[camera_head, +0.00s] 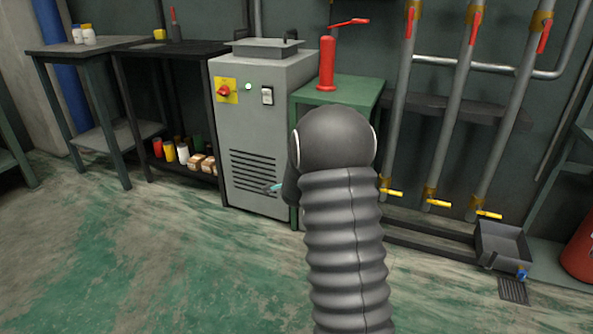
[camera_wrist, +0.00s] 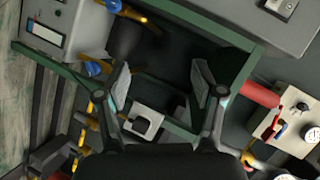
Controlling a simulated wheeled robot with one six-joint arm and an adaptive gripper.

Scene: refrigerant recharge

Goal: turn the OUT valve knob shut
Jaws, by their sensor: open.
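My gripper (camera_wrist: 161,78) is open in the wrist view, with two dark fingers apart and nothing visible between them. In the head view my arm hides most of it; a teal fingertip (camera_head: 275,188) shows in front of the grey machine's lower front. In the wrist view one blue knob-like part (camera_wrist: 93,68) lies left of the left finger, and another blue part (camera_wrist: 113,5) is at the top edge, near yellow fittings. I cannot read an OUT label, so I cannot tell which is the OUT valve knob. Neither blue part is between the fingers.
A green-framed stand (camera_wrist: 75,66) crosses the wrist view. A pale panel with gauges (camera_wrist: 290,122) is at right. In the head view stand a grey machine (camera_head: 228,130), a red cylinder (camera_head: 327,64) and pipes with red levers (camera_head: 474,25). The floor at left is clear.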

